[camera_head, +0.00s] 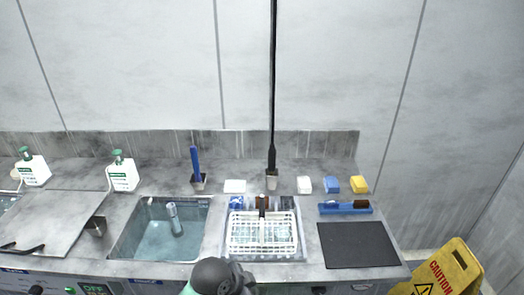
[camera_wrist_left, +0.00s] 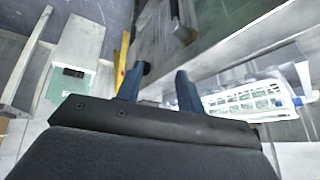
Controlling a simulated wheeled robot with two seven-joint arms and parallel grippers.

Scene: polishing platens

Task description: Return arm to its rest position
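My left gripper (camera_wrist_left: 161,72) shows in the left wrist view with its two dark blue fingers apart and nothing between them. It hangs in front of the counter, with the counter's edge and the white rack (camera_wrist_left: 255,100) beyond it to the right. In the head view, a dark rounded part of my own arm (camera_head: 218,276) rises at the bottom edge, in front of the counter. The fingers cannot be made out there. My right arm and gripper are in neither view.
The white rack (camera_head: 246,233) sits in a basin at the counter's middle. A water-filled sink (camera_head: 140,245) is left of it, a black mat (camera_head: 357,245) right. Bottles, blocks and brushes line the back. A yellow caution sign (camera_head: 447,272) stands at the lower right.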

